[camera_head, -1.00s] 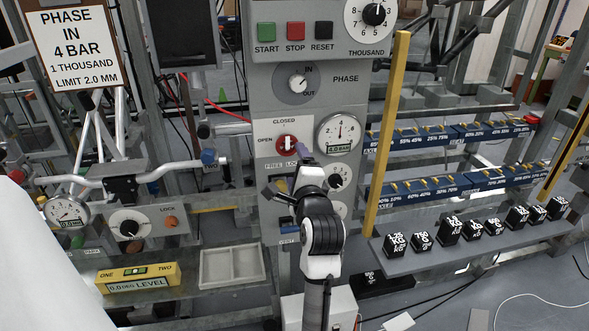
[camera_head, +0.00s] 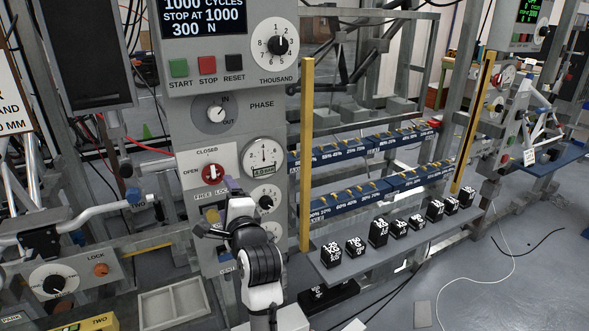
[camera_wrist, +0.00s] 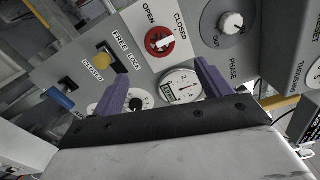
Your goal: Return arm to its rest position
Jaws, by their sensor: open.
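My gripper (camera_wrist: 160,88) shows in the wrist view as two purple fingers, spread apart with nothing between them. It faces the grey control panel, with the red OPEN/CLOSED knob (camera_wrist: 159,41) just beyond the fingertips and a round gauge (camera_wrist: 181,86) seen between the fingers. In the head view my white and black arm (camera_head: 258,258) rises in front of the panel's lower part. The red knob (camera_head: 212,174) and gauge (camera_head: 263,154) show above it. Part of the panel behind my arm is hidden.
A frame with a handlebar (camera_head: 75,222) is at the left. A grey tray (camera_head: 172,304) lies low left of my arm. Open floor (camera_head: 520,270) is at the right.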

